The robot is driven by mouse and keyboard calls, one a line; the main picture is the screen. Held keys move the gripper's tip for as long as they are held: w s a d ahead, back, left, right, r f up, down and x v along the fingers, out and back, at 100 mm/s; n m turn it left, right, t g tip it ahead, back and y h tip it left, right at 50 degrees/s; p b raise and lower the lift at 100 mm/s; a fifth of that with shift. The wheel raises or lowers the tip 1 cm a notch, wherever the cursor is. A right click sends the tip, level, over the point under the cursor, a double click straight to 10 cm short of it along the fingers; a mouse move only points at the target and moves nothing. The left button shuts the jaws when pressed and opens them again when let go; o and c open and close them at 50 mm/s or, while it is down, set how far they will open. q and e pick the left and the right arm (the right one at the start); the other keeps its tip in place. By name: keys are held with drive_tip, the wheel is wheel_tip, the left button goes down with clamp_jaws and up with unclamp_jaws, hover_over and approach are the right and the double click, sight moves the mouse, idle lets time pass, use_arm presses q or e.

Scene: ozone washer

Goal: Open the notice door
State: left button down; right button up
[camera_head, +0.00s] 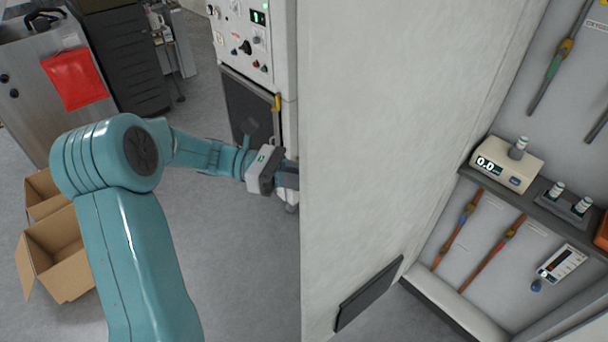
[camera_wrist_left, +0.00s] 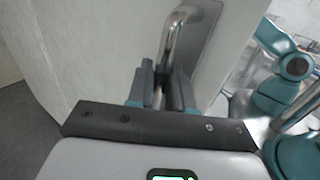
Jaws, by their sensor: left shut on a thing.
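The door (camera_head: 400,130) is a tall pale grey panel with a dark vent (camera_head: 369,294) low on it. It fills the middle of the head view; no notice shows on the visible face. My left gripper (camera_head: 290,182) is at the door's left edge, its fingertips partly hidden behind it. In the left wrist view, the left gripper (camera_wrist_left: 166,88) is shut on the chrome handle (camera_wrist_left: 174,42), a curved bar on a metal plate on the door's pale face. The handle is hidden in the head view. My right gripper is not in view.
A control cabinet (camera_head: 255,45) stands behind the left arm. Open cardboard boxes (camera_head: 60,250) lie at the lower left. A shelf (camera_head: 570,208) with instruments is on the right wall. Grey floor (camera_head: 235,270) is clear between the boxes and the door.

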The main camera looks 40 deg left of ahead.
use_arm(q)
drive_tip(key=c, duration=1.2)
unclamp_jaws()
drive_tip(key=shift+w+d, duration=0.1)
drive_tip(key=shift+w, duration=0.05)
drive_tip(key=p+v, duration=0.1)
drive_tip(key=v, duration=1.5)
drive_tip(key=shift+a+p, duration=0.2)
drive_tip(key=shift+p, duration=0.15)
